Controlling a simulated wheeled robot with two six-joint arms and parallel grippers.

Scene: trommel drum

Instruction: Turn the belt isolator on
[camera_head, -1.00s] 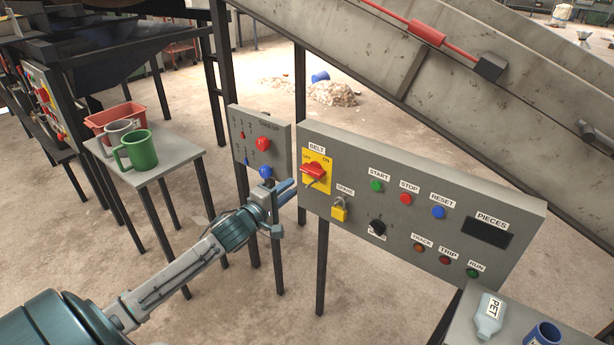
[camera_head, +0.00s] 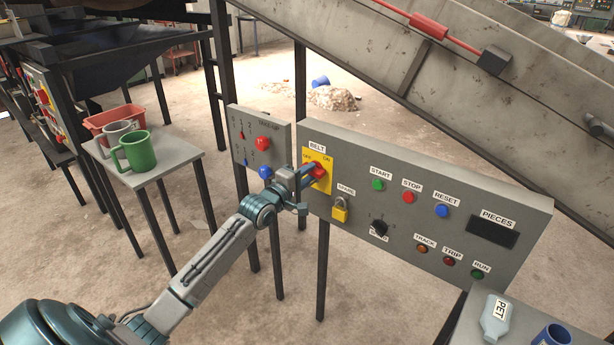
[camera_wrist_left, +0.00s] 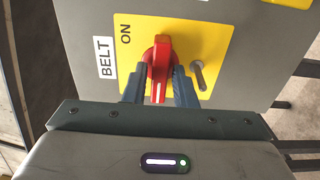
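The belt isolator is a red rotary handle (camera_head: 314,172) on a yellow plate (camera_head: 324,184) under the BELT label, at the left end of the grey panel. In the left wrist view the red handle (camera_wrist_left: 160,62) has its white mark pointing away from ON, towards the gripper. My left gripper (camera_head: 308,178) is at the isolator. In the left wrist view its fingers (camera_wrist_left: 160,88) stand on either side of the handle, close to it; I see no clear grip. OFF is hidden there by the gripper. My right gripper is not in view.
A yellow padlock (camera_head: 340,209) hangs just below the isolator, and a metal pin (camera_wrist_left: 199,75) sticks out beside the handle. A smaller panel (camera_head: 243,127) with red and blue knobs stands left. A table (camera_head: 184,152) holds a green mug (camera_head: 134,153).

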